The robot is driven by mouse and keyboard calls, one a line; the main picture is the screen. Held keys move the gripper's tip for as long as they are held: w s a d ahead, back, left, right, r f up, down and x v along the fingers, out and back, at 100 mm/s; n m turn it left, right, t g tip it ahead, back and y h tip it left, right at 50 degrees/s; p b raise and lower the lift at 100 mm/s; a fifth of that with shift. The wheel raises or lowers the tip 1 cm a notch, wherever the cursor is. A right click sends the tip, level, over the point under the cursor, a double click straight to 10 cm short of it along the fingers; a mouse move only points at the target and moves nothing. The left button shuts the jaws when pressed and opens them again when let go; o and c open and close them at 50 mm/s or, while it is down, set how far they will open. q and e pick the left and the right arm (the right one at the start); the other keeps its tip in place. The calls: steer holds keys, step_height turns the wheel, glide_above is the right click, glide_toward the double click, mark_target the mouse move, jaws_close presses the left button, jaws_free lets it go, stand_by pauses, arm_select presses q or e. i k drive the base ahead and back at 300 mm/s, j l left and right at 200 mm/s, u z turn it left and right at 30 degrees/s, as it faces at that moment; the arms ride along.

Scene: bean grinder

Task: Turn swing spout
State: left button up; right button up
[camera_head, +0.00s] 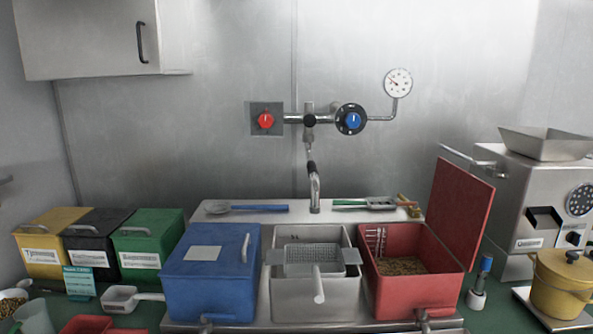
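The swing spout (315,188) is a curved silver metal pipe with a dark collar near its top. It hangs from the wall-mounted mixer below the black knob (310,121). Its lower end points down in front of the steel back ledge (270,215), behind the middle basin, and looks roughly centred. A red valve knob (266,120) is on the left of the mixer and a blue valve knob (352,120) on the right. Neither of my grippers shows in the head view.
Below stand a blue lidded bin (195,280), a steel basin (340,300) with a strainer (312,262), and an open red bin (415,290) holding brown grains. Utensils lie on the ledge. A pressure gauge (398,83) is at upper right. The wall around the spout is clear.

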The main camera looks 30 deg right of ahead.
mark_target(314, 206)
steer(key=j+z, duration=0.15)
steer(key=z, duration=0.2)
steer(key=i+j+z, duration=0.1)
steer(key=z, duration=0.25)
steer(key=j+z, duration=0.35)
